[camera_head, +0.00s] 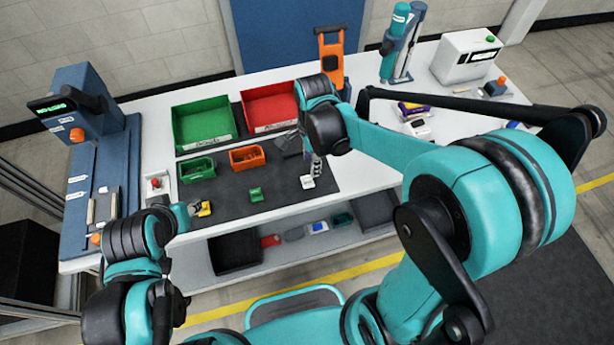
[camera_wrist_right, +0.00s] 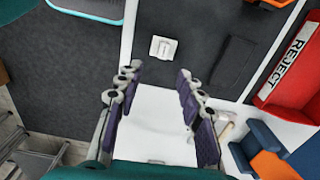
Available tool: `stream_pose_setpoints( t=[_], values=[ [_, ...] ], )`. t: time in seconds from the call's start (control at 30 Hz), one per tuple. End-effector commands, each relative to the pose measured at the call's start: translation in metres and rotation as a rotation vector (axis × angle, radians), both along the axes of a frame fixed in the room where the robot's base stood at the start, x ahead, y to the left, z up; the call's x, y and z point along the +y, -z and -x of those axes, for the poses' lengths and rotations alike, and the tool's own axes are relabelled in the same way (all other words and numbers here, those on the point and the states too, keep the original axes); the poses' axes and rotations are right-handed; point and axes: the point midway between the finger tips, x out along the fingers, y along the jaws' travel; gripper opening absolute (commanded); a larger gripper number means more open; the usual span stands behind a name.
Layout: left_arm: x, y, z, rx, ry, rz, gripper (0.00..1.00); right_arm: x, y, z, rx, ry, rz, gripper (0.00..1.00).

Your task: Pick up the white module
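The white module (camera_head: 307,182) is a small pale block lying on the dark mat (camera_head: 228,200) near its right front part. In the right wrist view the white module (camera_wrist_right: 163,47) lies just beyond the fingertips, roughly in line with the gap between them. My right gripper (camera_head: 314,165) is right beside and above it in the head view. In the right wrist view my right gripper (camera_wrist_right: 158,75) has its fingers spread, with nothing between them. My left gripper (camera_head: 188,212) is at the left front of the table, small and partly hidden by its arm, near a yellow piece (camera_head: 201,208).
A large green bin (camera_head: 203,136) and red bin (camera_head: 270,122) stand behind the mat. Small green (camera_head: 197,172) and orange (camera_head: 246,160) bins and a green part (camera_head: 256,195) are on the mat. A blue press-like machine (camera_head: 94,160) stands at left.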

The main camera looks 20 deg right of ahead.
Motion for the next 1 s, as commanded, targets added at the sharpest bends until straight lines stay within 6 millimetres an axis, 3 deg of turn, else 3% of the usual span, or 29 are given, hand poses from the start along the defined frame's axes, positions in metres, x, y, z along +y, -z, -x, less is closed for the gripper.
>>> stream_pose_setpoints(
  t=[0.53, 0.87, 1.0],
  values=[
    [0.000, 0.028, 0.000, 0.000, 0.000, 0.000, 0.40, 0.011, 0.072, -0.007, 0.006, 0.016, 0.002, 0.38],
    [0.000, 0.028, 0.000, 0.000, 0.000, 0.000, 0.40, 0.011, 0.078, -0.006, 0.005, 0.016, 0.002, 0.38],
    [0.000, 0.028, 0.000, 0.000, 0.000, 0.000, 0.40, 0.011, 0.078, -0.006, 0.005, 0.016, 0.002, 0.01]
  ],
)
